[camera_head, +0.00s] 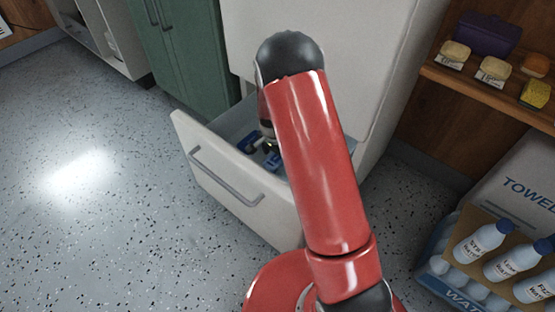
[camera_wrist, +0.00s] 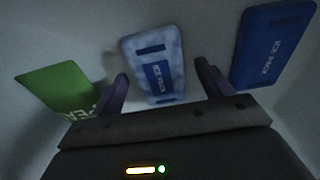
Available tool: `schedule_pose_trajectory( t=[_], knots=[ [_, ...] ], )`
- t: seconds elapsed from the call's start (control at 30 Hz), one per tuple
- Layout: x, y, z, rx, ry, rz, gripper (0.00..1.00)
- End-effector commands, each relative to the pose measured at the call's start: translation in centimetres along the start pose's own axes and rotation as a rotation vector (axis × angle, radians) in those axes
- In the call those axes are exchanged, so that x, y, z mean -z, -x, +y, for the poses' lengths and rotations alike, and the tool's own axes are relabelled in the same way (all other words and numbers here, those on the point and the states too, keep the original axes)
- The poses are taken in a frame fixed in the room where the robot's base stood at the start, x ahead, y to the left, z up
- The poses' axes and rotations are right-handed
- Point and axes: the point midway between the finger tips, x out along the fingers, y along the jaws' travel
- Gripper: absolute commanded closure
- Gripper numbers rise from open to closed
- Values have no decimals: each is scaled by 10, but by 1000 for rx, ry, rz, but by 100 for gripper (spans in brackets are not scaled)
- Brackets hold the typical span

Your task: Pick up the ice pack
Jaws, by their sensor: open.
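In the wrist view a pale, mottled blue ice pack (camera_wrist: 168,48) with a blue label shows between my fingertips. A darker solid blue ice pack (camera_wrist: 278,42) lies to the right, beyond the right finger. My gripper (camera_wrist: 164,86) is open and empty, with one dark finger on each side of the pale pack's lower part. How far the fingers are above it I cannot tell. In the head view the open white drawer (camera_head: 222,190) holds blue things, and my arm hides much of its inside and most of my gripper.
A green packet (camera_wrist: 58,88) lies left of the left finger, in the wrist view. In the head view, a green cabinet (camera_head: 185,50) stands left of the white unit. A shelf (camera_head: 480,88) with sponges and a crate of bottles (camera_head: 450,270) are at right. Floor at left is clear.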

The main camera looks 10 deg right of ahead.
Motion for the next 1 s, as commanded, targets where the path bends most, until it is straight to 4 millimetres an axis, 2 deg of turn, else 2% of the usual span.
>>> schedule_pose_trajectory(
  t=[0.07, 0.4, 0.77, 0.87, 1.0],
  knots=[
    [0, 0, 0, 0, 0, 0, 30],
    [0, 0, 0, 0, 0, 0, 73],
    [2, 7, 0, 1, 0, 1, 74],
    [6, 17, 1, 2, 0, 1, 74],
    [15, 43, 3, 1, -1, 1, 74]
  ],
)
